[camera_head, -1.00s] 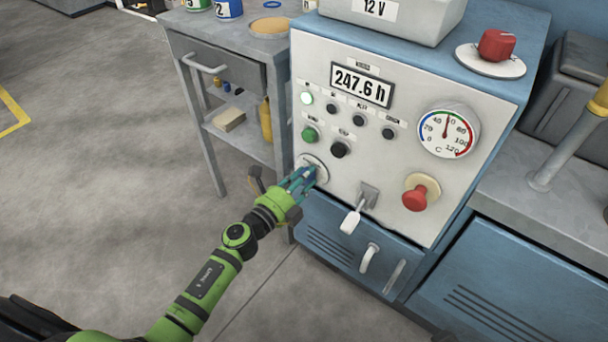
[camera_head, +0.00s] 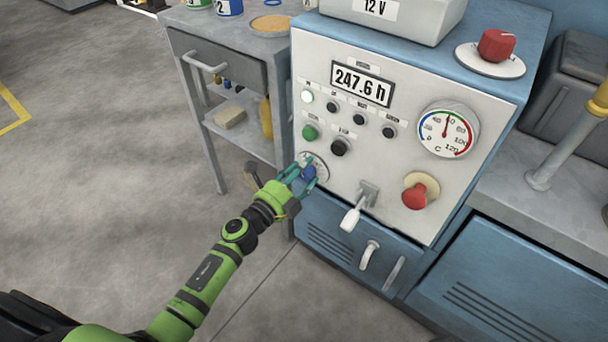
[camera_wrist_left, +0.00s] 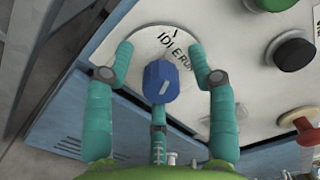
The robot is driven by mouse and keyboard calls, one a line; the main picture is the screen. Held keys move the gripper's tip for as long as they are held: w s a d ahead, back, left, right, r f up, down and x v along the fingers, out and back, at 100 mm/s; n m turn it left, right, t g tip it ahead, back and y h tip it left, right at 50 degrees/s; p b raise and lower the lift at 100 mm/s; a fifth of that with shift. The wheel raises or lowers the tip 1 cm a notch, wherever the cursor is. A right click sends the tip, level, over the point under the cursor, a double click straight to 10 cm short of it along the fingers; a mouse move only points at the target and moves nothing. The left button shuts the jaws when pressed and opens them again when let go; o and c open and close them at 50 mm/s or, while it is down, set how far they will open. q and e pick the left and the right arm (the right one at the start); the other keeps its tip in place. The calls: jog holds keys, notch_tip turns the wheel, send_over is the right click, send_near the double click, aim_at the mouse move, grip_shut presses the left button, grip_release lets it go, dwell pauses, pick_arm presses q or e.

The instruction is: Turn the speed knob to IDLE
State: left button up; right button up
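The speed knob (camera_head: 309,173) is a small blue knob on a round white dial (camera_head: 318,160) at the lower left of the control panel. In the left wrist view the knob (camera_wrist_left: 161,82) sits in mid-picture, with IDLE and part of RUN printed on the dial (camera_wrist_left: 150,45) above it. I cannot tell exactly which mark the knob points to. My left gripper (camera_head: 302,179) is open in front of the dial. In the wrist view its teal fingers (camera_wrist_left: 163,60) stand apart on both sides of the knob, with a third finger below it. My right gripper is not in view.
A white toggle lever (camera_head: 351,217) and a red mushroom button (camera_head: 416,196) lie right of the dial. Green (camera_head: 310,132) and black (camera_head: 340,148) buttons are above it. A grey cart (camera_head: 240,118) stands left of the panel. The floor in front is clear.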

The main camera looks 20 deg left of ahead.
pick_arm(q)
jog(key=shift+s+d+f, duration=0.15)
jog(key=shift+f, duration=0.05)
jog(key=shift+s, duration=0.25)
jog(key=v, duration=1.1)
jog(key=shift+a, duration=0.25)
jog(key=shift+s, duration=0.1)
